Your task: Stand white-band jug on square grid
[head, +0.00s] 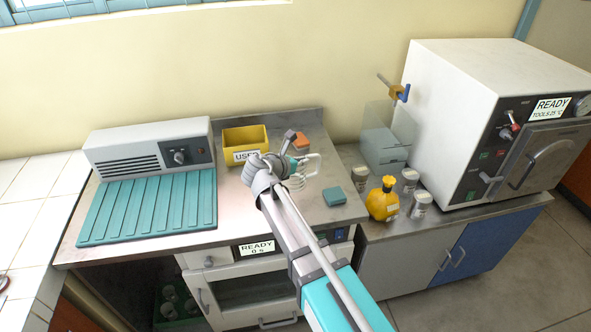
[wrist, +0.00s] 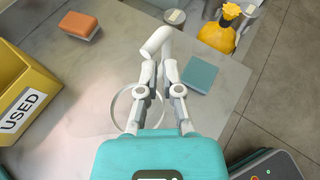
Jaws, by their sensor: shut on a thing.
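My gripper (wrist: 160,70) is shut on a white curved piece (wrist: 157,40) that looks like a handle, held above the steel worktop. A thin pale ring (wrist: 117,108) shows beside the left finger; my gripper hides much of what is there. In the head view my gripper (head: 298,168) is over the worktop, right of the yellow bin. I see no band clearly enough to name the held thing as the white-band jug. I cannot pick out a square grid; a ribbed teal mat (head: 150,211) lies at the left and a small teal square (head: 334,196) lies right of my gripper.
A yellow bin marked USED (head: 245,140) and an orange block (head: 301,141) stand at the back. A yellow bottle (head: 381,203) and several pale jars (head: 409,181) stand at the right, before a white oven (head: 455,110). A grey device (head: 150,144) backs the mat.

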